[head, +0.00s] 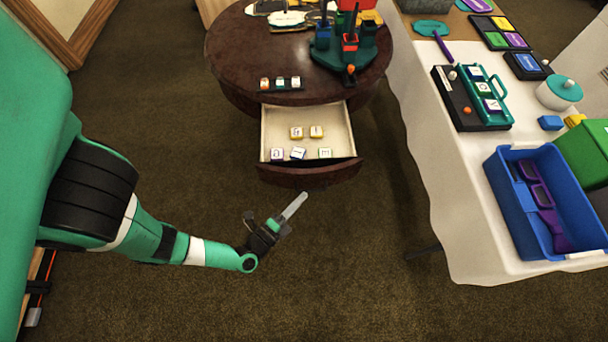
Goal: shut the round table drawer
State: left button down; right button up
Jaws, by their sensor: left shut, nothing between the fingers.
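The round table (228,62) is dark brown wood and stands at the top middle of the head view. Its drawer (308,177) is pulled out toward me, with a curved dark front and a pale inside. Several small lettered cubes (298,153) lie in the drawer. My left gripper (302,198) is shut and empty. In the picture it sits just below the drawer front, near its middle; a small gap of carpet seems to show between them, and its height is hard to judge. My right gripper is not in view.
On the round table are a small rack of cubes (281,84) and a green stand (345,58) with coloured pieces. The carpet before the drawer is clear.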

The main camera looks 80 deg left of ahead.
aim_at(313, 174)
pick_arm(q)
jog(key=a+b, duration=0.1)
jog(key=w+a+b, duration=0.1)
jog(key=a, duration=0.1)
jog(key=w+a+b, duration=0.1)
jog(key=shift+w+a+f, duration=0.15)
jog(key=shift+w+a, duration=0.05)
jog(key=shift+a, duration=0.05)
jog(key=shift+w+a+b, duration=0.1)
jog(key=shift+a+b, duration=0.3)
